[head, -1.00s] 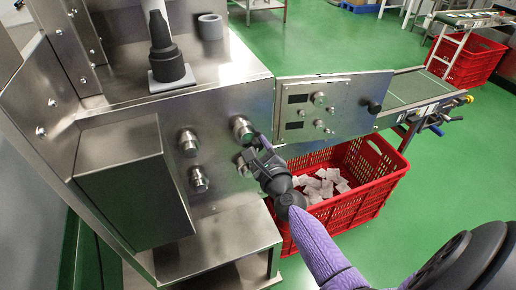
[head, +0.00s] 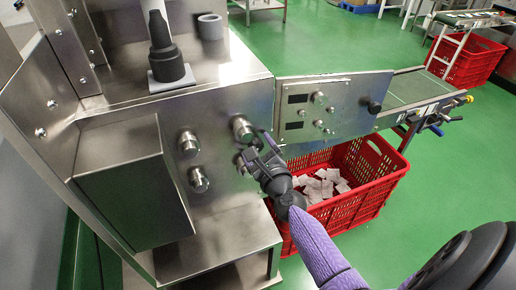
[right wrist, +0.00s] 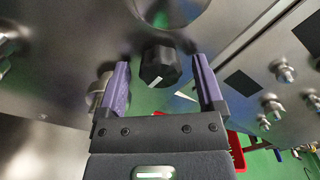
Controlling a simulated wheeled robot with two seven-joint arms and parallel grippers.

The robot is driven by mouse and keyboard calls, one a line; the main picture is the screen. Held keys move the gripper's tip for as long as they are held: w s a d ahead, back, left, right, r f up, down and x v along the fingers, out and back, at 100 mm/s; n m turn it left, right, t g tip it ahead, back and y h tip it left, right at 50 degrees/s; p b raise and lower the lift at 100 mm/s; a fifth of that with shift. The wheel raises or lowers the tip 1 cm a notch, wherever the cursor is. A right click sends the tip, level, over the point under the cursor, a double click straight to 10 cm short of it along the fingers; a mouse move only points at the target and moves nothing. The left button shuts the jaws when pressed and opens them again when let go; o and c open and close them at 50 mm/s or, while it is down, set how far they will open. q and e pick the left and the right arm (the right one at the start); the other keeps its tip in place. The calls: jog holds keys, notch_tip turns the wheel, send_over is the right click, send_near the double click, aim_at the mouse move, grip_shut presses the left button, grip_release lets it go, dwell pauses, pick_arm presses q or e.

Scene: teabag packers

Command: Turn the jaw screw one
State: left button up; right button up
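The steel machine's front panel (head: 222,180) carries several round steel knobs, including an upper right knob (head: 242,128), an upper left knob (head: 188,142) and a lower left knob (head: 199,180). I cannot tell which is the jaw screw. My right gripper (head: 254,148) is at the panel, just below the upper right knob, and partly covers what lies behind it. In the right wrist view my right gripper (right wrist: 162,88) is open, its two purple fingers apart. A dark faceted knob (right wrist: 159,66) with a white mark sits between and just beyond the fingertips, with gaps on both sides. My left gripper is out of view.
A control plate (head: 330,108) with small knobs is right of the gripper. A red crate (head: 340,212) holding white teabags stands below it on the green floor. A conveyor (head: 410,87) runs off to the right. A steel box (head: 125,185) juts out at left.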

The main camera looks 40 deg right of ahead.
jog(key=v, duration=1)
